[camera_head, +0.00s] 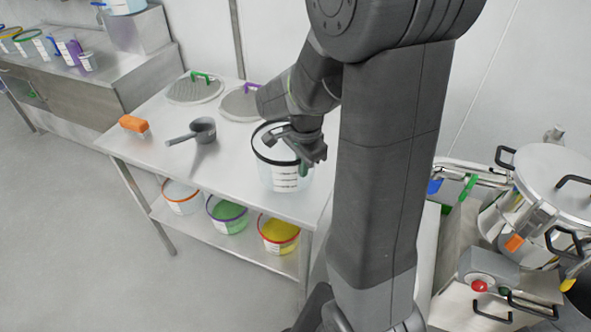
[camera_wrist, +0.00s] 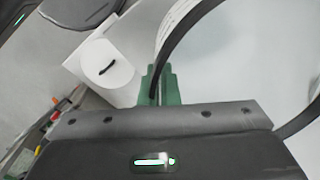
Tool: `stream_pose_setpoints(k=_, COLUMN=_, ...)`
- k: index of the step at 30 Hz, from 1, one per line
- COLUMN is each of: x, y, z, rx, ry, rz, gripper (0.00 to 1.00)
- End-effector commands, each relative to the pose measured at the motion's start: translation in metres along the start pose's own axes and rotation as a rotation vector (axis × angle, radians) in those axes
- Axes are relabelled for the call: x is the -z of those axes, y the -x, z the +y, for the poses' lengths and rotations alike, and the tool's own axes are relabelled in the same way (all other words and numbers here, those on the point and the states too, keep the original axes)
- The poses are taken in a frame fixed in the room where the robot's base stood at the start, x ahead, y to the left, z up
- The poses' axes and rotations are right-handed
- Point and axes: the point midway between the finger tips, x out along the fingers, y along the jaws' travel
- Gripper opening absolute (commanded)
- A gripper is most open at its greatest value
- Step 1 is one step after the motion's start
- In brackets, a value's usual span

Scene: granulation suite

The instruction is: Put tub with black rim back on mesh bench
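The clear tub with a black rim (camera_head: 284,176) is upright over the near right part of the steel bench (camera_head: 225,190) that bears two mesh discs. I cannot tell whether its base touches the bench top. My gripper (camera_head: 303,165) is at the right side of its rim, with one green finger showing against the tub wall. In the wrist view, the green fingers of my gripper (camera_wrist: 160,84) are close together with the black rim (camera_wrist: 172,48) running between them. The tub's inside looks pale and empty there. My arm hides part of the bench's right side.
Two round mesh discs, one with a green handle (camera_head: 195,88) and one with a purple handle (camera_head: 240,103), lie behind the tub. A grey scoop (camera_head: 203,130) and an orange brush (camera_head: 133,124) lie left. Tubs, including a yellow-filled one (camera_head: 279,233), stand on the lower shelf.

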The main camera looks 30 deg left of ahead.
Motion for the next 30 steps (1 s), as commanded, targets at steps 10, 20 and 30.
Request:
stream_pose_setpoints(k=10, x=0.000, y=-0.039, z=0.002, rx=0.000, ry=0.000, rz=0.000, gripper=0.00)
stream_pose_setpoints(k=20, x=0.001, y=-0.042, z=0.002, rx=0.002, ry=0.000, rz=0.000, gripper=0.00)
stream_pose_setpoints(k=30, x=0.001, y=-0.042, z=0.002, rx=0.001, ry=0.001, rz=0.000, gripper=0.24)
